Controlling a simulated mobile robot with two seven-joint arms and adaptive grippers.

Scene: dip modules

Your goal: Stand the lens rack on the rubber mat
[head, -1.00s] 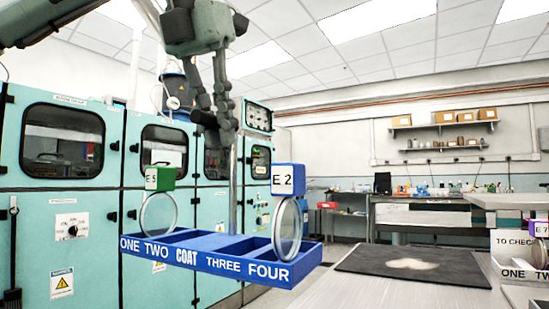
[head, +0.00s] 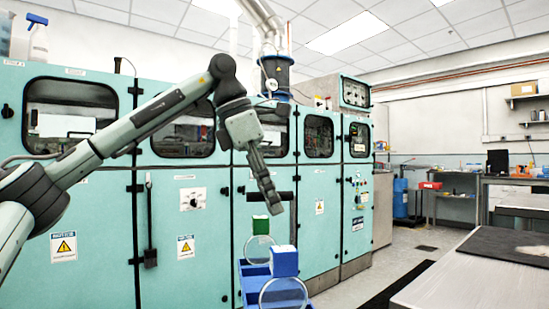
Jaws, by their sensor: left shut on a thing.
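The lens rack (head: 256,271) is a blue tray, low in the middle of the head view. It carries a lens with a green block (head: 260,225) behind and a lens with a blue block (head: 284,261) in front. My left gripper (head: 273,203) is above the rack, shut on it, with the rack hanging in the air. The grip point on the rack is hard to make out, and the rack's lower front is cut off by the picture edge. The dark rubber mat (head: 480,241) lies on the bench at the right, apart from the rack. My right gripper is not in view.
The grey bench (head: 455,284) fills the lower right, its near part bare. Teal oven cabinets (head: 95,215) stand behind my left arm and the rack. A floor gap with a black strip (head: 397,287) lies between rack and bench.

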